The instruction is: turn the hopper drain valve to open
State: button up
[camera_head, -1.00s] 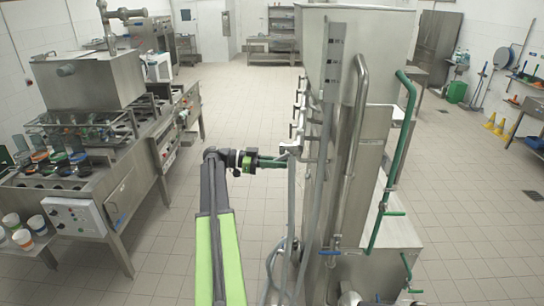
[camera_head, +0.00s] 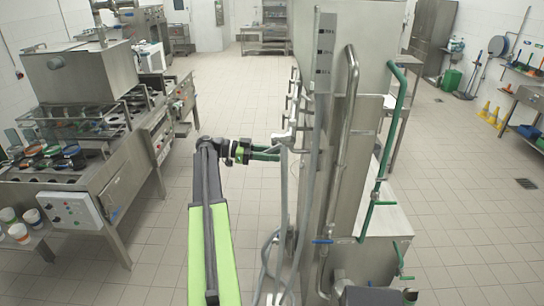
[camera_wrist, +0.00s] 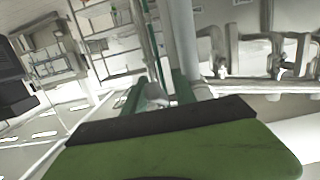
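My gripper (camera_head: 266,152) reaches right, with green fingers beside the grey hose on the left side of the tall steel unit (camera_head: 345,170). Part of the fingertips is hidden there, and I cannot tell a gap or a grip. In the wrist view one large green finger pad (camera_wrist: 175,150) fills the bottom, with vertical pipes just past it. Steel valve-like fittings (camera_wrist: 278,65) show at the right of that view. On the steel unit are a blue handle (camera_head: 322,241) and a green handle (camera_head: 385,203), both low. Which one is the hopper drain valve I cannot tell.
The cup filling machine (camera_head: 80,180) stands at the left under a steel hopper (camera_head: 80,75). Cups (camera_head: 32,216) sit on its low shelf. Yellow cones (camera_head: 488,112) are far right. Tiled floor (camera_head: 235,90) is clear between the machines.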

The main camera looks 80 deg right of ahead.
jog(key=w+a+r+p, duration=0.1)
jog(key=w, duration=1)
jog(key=shift+w+a+r+p, duration=0.25)
jog(key=shift+w+r+p, duration=0.1)
jog(key=shift+c, duration=0.2)
